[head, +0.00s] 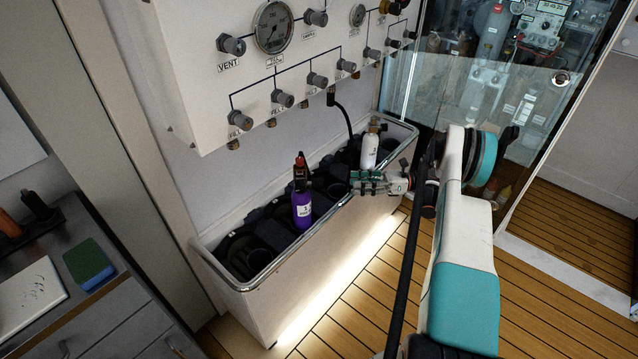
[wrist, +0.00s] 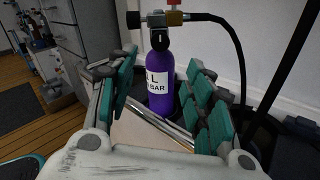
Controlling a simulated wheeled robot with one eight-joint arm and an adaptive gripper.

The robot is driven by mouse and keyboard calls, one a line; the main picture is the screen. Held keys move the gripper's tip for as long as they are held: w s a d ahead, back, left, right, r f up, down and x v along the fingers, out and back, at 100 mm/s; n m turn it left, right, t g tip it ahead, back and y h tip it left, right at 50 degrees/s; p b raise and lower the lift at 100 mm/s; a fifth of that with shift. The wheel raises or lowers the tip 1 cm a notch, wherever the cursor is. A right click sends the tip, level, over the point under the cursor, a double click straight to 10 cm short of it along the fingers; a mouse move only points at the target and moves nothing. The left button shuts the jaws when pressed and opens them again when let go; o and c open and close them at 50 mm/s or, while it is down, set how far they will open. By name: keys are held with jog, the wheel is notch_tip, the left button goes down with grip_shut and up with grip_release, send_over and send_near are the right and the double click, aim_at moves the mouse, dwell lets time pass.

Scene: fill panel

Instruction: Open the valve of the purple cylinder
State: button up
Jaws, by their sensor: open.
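The purple cylinder (head: 302,210) stands upright in the trough below the panel, with a white label on its front. Its dark valve top (head: 300,174) has a red part at the upper end. My gripper (head: 362,183) is open and empty, over the trough's front rim to the right of the purple cylinder. I see no contact with the cylinder.
A white cylinder (head: 369,151) stands in the trough behind my gripper. The trough's metal rim (head: 270,270) runs along the front. A black hose (head: 346,117) hangs from the gauge panel (head: 190,85) above. The wooden floor (head: 345,300) in front is clear.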

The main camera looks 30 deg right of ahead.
aim_at(315, 183)
jog(key=x, duration=1.3)
jog(key=shift+r, duration=0.1)
jog(key=shift+c, duration=0.4)
jog(key=c, duration=1)
